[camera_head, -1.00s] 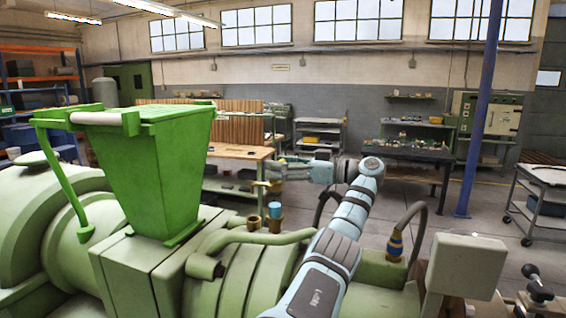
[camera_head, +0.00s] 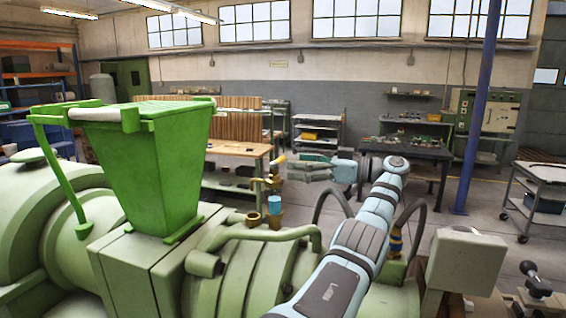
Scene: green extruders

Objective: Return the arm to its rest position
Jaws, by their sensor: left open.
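My left arm (camera_head: 357,242) is pale blue and grey and rises from the bottom middle of the head view. Its wrist bends left, and my left gripper (camera_head: 291,167) points left with its fingers apart. I see nothing held between them. The gripper is just right of a brass valve (camera_head: 274,183) with a yellow handle (camera_head: 277,160), with a small gap in the picture. My right gripper is not in view.
A large green extruder with a bright green hopper (camera_head: 160,165) fills the left. A blue fitting (camera_head: 274,203) stands below the valve. A curved hose (camera_head: 407,235) is close to the right of my arm. A wooden bench (camera_head: 240,149) and dark table (camera_head: 405,151) stand behind.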

